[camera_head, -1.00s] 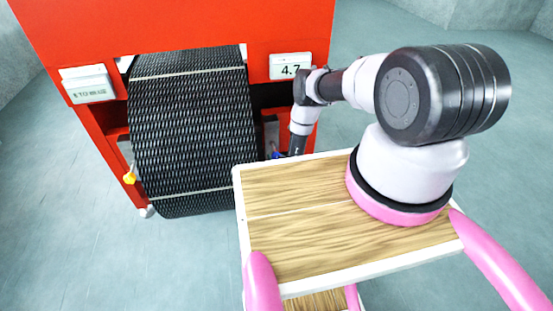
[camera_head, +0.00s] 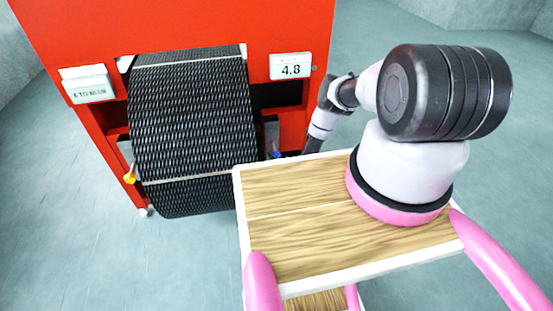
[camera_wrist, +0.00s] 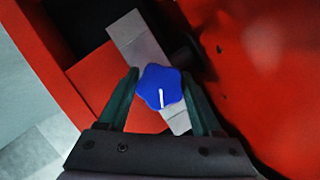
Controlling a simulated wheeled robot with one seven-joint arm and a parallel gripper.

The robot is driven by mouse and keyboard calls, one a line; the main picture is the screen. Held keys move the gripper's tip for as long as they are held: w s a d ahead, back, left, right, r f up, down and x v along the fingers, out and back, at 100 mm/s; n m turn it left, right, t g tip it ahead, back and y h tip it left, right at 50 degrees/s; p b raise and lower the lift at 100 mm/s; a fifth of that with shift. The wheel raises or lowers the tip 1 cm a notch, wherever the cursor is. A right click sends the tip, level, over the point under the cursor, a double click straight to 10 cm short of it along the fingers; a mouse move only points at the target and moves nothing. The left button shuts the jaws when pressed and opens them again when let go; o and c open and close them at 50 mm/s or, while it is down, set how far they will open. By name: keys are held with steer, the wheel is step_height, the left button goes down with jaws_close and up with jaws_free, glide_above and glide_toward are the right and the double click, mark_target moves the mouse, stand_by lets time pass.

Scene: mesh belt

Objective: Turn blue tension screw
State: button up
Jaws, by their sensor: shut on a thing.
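The blue tension screw (camera_wrist: 160,86) has a lobed knob with a white mark, which points down in the wrist view. It sits in front of a grey bracket (camera_wrist: 136,36) on the red machine. My gripper (camera_wrist: 162,92) is shut on the knob, one dark green finger on each side. In the head view only a small bit of the blue screw (camera_head: 276,155) shows, and the tabletop edge hides most of my gripper. The black mesh belt (camera_head: 195,125) hangs over its roller, left of the screw. A display (camera_head: 290,67) on the machine reads 4.8.
In the wrist view a red panel (camera_wrist: 265,70) stands close on the right of my gripper. Open floor lies left of the machine.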

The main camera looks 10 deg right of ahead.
steer(key=shift+m+y, duration=0.6)
steer(key=shift+m, duration=0.4)
steer(key=shift+m+t, duration=0.4)
steer(key=o, duration=1.4)
steer(key=shift+c, duration=0.2)
steer(key=shift+s, duration=0.1)
steer(key=v, duration=1)
steer(key=shift+s+d, duration=0.25)
steer(key=shift+d, duration=0.05)
